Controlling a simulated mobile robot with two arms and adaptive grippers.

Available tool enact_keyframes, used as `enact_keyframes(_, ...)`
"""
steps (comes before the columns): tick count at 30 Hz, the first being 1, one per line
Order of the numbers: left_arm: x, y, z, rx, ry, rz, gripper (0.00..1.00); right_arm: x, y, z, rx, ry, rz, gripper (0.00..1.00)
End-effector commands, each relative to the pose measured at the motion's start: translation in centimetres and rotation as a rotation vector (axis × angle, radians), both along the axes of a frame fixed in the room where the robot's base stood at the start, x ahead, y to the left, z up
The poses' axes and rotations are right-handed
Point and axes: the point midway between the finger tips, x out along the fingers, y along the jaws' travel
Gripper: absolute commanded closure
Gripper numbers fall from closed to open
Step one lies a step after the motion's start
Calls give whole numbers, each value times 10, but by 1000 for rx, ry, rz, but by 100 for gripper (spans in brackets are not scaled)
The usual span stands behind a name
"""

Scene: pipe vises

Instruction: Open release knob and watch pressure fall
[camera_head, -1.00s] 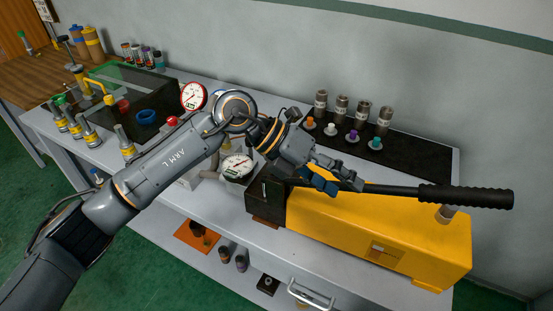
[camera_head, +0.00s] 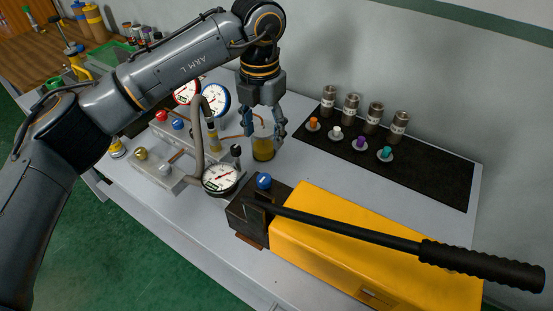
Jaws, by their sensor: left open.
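The yellow hand pump (camera_head: 375,245) lies on the bench with its long black handle (camera_head: 350,232) across it. A blue knob (camera_head: 264,181) stands on the pump's dark block (camera_head: 245,218). A white round gauge (camera_head: 219,179) sits just left of the block. The frames do not show which knob is the release knob. My left gripper (camera_head: 265,138) points down, open, beyond the pump block. Its fingers overlap a small jar of yellow liquid (camera_head: 263,149); contact cannot be told.
A red-rimmed gauge (camera_head: 187,91) and a blue-rimmed gauge (camera_head: 215,99) stand behind the manifold. A grey hose (camera_head: 197,135) loops beside them. A black mat (camera_head: 425,167) holds several metal cylinders and coloured plugs. The bench between jar and mat is clear.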

Motion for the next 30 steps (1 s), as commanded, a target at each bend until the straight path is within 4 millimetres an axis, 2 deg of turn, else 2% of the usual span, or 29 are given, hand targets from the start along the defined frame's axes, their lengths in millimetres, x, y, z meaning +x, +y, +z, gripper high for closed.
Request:
enact_keyframes(5,0,2,-12,5,4,2,44,-1,-4,5,-5,1,0,60)
enact_keyframes(14,-2,2,-71,4,7,1,44,-30,18,25,21,41,-2,60)
enact_keyframes(21,-2,1,-115,3,4,1,44,-18,15,38,17,25,1,60)
enact_keyframes(25,-1,1,-130,3,2,1,44,-10,11,42,13,13,0,60)
enact_keyframes(30,-1,1,-137,2,1,0,44,-9,8,43,10,12,-2,60)
